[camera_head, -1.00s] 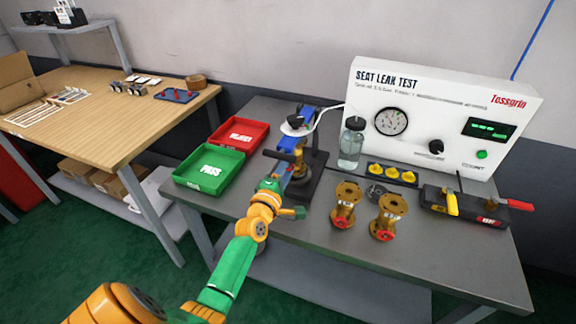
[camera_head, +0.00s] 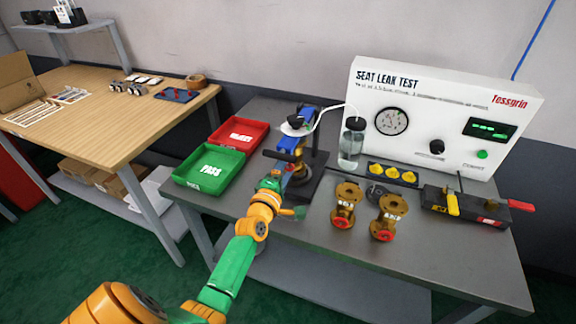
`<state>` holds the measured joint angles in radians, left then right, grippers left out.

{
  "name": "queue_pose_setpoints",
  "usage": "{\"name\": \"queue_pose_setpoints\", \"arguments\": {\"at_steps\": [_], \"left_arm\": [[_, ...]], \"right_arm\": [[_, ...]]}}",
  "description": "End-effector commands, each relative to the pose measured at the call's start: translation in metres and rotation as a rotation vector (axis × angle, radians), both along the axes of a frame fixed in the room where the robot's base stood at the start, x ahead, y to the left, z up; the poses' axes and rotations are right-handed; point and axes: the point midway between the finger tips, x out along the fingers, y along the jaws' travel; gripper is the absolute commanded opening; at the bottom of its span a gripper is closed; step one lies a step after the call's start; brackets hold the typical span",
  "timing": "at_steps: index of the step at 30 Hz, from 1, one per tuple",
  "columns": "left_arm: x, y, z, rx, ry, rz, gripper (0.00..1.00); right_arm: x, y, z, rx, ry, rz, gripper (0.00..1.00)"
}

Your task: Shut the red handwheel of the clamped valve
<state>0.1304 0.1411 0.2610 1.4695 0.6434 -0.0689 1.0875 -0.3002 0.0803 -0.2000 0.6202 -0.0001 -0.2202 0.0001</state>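The clamped valve (camera_head: 299,155) is brass and sits in a blue and black clamp stand (camera_head: 318,160) at the middle of the grey bench. Its red handwheel is mostly hidden behind my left gripper, and I cannot make it out clearly. My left gripper (camera_head: 279,176) reaches up from the lower left to the near side of the valve. It is at or very close to the handwheel. Its fingertips are too small and overlapped to tell whether they are open, shut or touching. My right gripper is not in view.
Two loose brass valves (camera_head: 346,205) with red handwheels stand right of the stand. Green (camera_head: 208,170) and red (camera_head: 240,133) trays lie to the left. A water bottle (camera_head: 351,143), yellow caps (camera_head: 392,174), a toggle-clamp block (camera_head: 465,208) and the leak tester (camera_head: 440,115) stand behind and right.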

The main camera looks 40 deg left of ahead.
Motion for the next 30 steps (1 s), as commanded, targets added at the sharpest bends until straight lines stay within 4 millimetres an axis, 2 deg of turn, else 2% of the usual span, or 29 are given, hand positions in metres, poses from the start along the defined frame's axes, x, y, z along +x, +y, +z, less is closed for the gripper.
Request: {"name": "queue_pose_setpoints", "arguments": {"at_steps": [2, 9, 12, 30], "left_arm": [[-0.004, -0.001, -0.001, -0.001, 0.003, 0.0, 0.72], [-0.052, -0.012, -0.001, -0.001, 0.003, 0.0, 0.72], [-0.064, -0.015, -0.001, 0.001, 0.001, 0.0, 0.72], [-0.068, -0.016, 0.0, 0.0, 0.0, 0.0, 0.72]], "right_arm": [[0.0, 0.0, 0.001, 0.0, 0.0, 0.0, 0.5], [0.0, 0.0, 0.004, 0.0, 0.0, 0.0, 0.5], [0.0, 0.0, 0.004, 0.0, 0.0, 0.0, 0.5], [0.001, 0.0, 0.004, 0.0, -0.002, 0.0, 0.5]]}}
